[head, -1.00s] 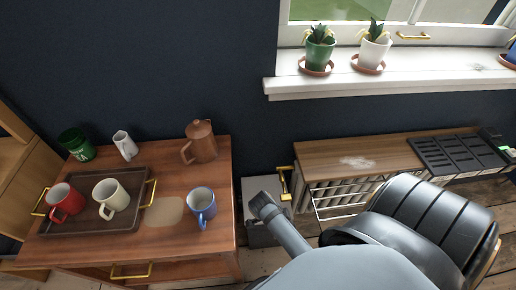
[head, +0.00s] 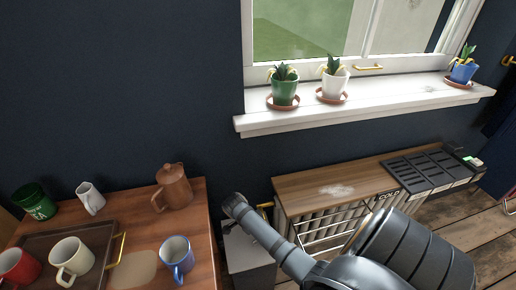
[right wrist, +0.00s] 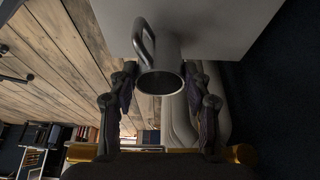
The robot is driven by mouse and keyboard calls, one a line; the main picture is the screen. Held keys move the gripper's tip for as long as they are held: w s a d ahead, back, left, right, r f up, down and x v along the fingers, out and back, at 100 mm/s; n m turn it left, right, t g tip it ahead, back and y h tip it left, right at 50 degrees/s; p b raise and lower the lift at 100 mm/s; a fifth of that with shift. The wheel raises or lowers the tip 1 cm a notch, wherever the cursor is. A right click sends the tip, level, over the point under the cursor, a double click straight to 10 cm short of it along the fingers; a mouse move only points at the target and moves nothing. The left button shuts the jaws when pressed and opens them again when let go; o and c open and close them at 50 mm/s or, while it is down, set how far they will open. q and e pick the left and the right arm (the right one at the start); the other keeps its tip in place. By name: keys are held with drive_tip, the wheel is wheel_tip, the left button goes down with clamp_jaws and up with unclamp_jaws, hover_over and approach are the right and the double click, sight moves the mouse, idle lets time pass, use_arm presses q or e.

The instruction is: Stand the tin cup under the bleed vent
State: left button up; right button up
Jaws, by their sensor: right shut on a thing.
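A grey metal tin cup (right wrist: 160,82) shows in the right wrist view, its dark mouth facing the camera and its handle at the upper left. My right gripper (right wrist: 160,98) is shut on it, one finger on each side. In the head view my right arm reaches down between the dresser and the radiator (head: 330,222); its gripper and the cup cannot be seen there. A brass fitting (head: 266,206) sits at the radiator's left end, partly behind my arm; I cannot tell whether it is the bleed vent. My left gripper is out of view.
A pale box (head: 248,252) stands on the floor between the radiator and the wooden dresser (head: 200,225). The dresser bears a blue mug (head: 177,258), a brown pot (head: 173,187) and a tray (head: 100,275) with mugs. Potted plants stand on the windowsill (head: 390,104).

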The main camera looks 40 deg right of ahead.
drive_tip(key=w+d, duration=0.1)
drive_tip(key=w+b, duration=0.1)
drive_tip(key=w, duration=0.1)
drive_tip(key=shift+d, duration=0.35)
drive_tip(key=shift+w+d+f+b, duration=0.15)
drive_tip(key=shift+w+f+b, duration=0.25)
drive_tip(key=shift+f, duration=0.35)
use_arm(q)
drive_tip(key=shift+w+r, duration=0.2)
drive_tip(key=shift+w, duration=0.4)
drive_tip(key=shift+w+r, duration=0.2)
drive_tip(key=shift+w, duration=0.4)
use_arm(e)
drive_tip(key=o, duration=1.2)
drive_tip(key=shift+o, duration=0.2)
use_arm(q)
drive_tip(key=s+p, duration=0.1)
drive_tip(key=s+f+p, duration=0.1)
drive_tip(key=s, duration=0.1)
use_arm(e)
drive_tip(key=v, duration=0.7)
drive_tip(key=shift+r, duration=0.3)
